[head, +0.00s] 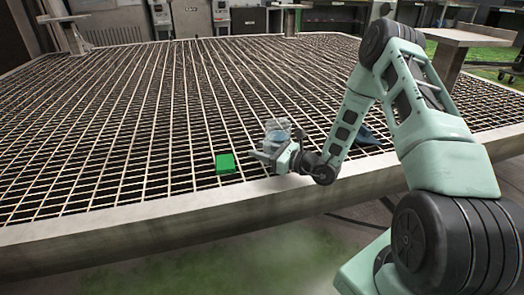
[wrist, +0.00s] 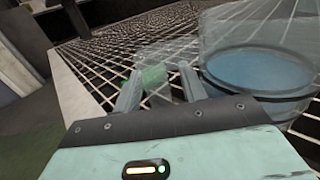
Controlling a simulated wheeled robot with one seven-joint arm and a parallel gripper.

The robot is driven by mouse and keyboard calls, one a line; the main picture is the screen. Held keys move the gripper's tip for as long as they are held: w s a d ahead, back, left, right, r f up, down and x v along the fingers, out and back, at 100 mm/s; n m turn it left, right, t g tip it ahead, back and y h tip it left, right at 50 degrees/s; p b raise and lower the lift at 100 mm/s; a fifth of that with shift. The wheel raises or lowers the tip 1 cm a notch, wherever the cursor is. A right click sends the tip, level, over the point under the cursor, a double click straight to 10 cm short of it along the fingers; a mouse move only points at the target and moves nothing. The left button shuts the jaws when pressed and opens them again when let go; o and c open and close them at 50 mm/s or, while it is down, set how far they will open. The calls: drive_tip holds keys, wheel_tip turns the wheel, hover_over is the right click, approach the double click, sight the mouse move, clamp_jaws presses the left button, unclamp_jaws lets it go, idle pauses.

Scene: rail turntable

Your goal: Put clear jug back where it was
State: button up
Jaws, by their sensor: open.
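The clear jug (head: 278,130) is see-through with a bluish disc low inside. In the head view it stands at the near side of the grating, right behind my gripper (head: 264,154). In the wrist view the jug (wrist: 258,45) fills the upper right, beside the right finger. My gripper (wrist: 160,88) is open. A faint clear part shows beyond and between its fingers; I cannot tell whether it is the jug's handle or whether the fingers touch it.
A green block (head: 226,163) lies on the grating (head: 130,120) just left of my gripper. A blue item (head: 369,137) is partly hidden behind my arm. A pale edge beam (head: 130,232) borders the near side. The grating at left is clear.

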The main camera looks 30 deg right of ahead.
drive_tip(key=shift+r, duration=0.25)
drive_tip(key=p+v, duration=0.5)
drive_tip(key=v, duration=0.6)
drive_tip(key=shift+s+r, duration=0.1)
drive_tip(key=shift+s, duration=0.25)
drive_tip(key=s+a+r+n+g+y, duration=0.3)
drive_tip(key=a+r+n+g+y, duration=0.15)
drive_tip(key=a+n+g, duration=0.4)
drive_tip(key=s+a+r+n+g+y, duration=0.3)
drive_tip(key=a+r+n+g, duration=0.3)
drive_tip(key=a, duration=0.6)
drive_tip(key=s+a+r+n+h, duration=0.3)
drive_tip(key=s+n+h, duration=0.5)
drive_tip(key=n, duration=0.3)
drive_tip(key=s+a+r+n+g+h, duration=0.1)
drive_tip(key=s+a+r+n+h, duration=0.3)
drive_tip(key=s+n+h, duration=0.3)
drive_tip(key=s+a+n, duration=0.1)
drive_tip(key=s+n, duration=0.2)
drive_tip(key=n, duration=0.2)
drive_tip(key=shift+a+h, duration=0.35)
drive_tip(key=shift+a, duration=0.05)
